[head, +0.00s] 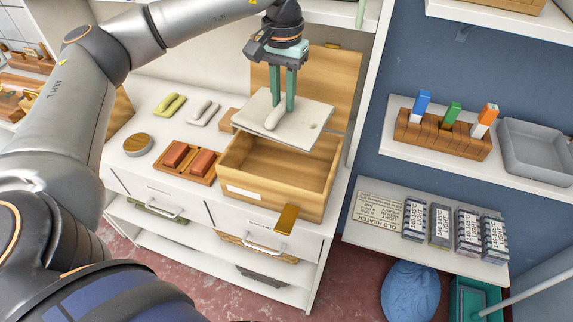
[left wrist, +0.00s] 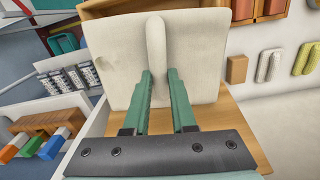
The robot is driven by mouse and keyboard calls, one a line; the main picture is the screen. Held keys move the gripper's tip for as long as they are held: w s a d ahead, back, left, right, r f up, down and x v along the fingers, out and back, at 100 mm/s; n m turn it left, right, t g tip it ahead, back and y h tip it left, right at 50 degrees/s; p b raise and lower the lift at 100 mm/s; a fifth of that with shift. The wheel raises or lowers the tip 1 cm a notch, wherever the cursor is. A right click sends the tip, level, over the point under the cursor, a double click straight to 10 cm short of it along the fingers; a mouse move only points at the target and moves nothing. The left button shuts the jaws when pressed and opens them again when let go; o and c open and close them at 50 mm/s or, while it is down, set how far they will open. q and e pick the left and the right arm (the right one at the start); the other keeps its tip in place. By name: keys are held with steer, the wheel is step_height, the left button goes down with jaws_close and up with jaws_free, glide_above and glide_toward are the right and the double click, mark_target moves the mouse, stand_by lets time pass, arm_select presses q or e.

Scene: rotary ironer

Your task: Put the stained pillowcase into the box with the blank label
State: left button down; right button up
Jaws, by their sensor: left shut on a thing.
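The pillowcase (head: 262,106) is a flat cream square with a raised ridge. A small faint mark shows near its right edge. My left gripper (head: 283,106) has green fingers and is shut on the ridge, which also shows between the fingertips (left wrist: 160,75) in the left wrist view. The pillowcase (left wrist: 198,55) hangs nearly flat over the back part of an open wooden box (head: 260,203). The box has a white label (head: 243,191) on its front with no visible writing. Its lid (head: 342,75) stands raised behind. The pillowcase hides part of the opening. My right gripper is out of view.
A wooden tray with reddish blocks (head: 187,160), a round tin (head: 138,145) and two looped pieces (head: 170,104) lie left of the box on the white counter. Right are a shelf with a wooden rack (head: 440,136), a grey bin (head: 538,150) and a lower shelf of small packs (head: 440,225).

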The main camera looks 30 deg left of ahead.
arm_select(q)
steer(key=shift+f, duration=1.55)
steer(key=c, duration=0.7)
jaws_free()
steer(key=shift+o, duration=0.2)
step_height(320, 180, up, 13)
steer(key=b, duration=0.1)
steer(key=shift+f, duration=0.2)
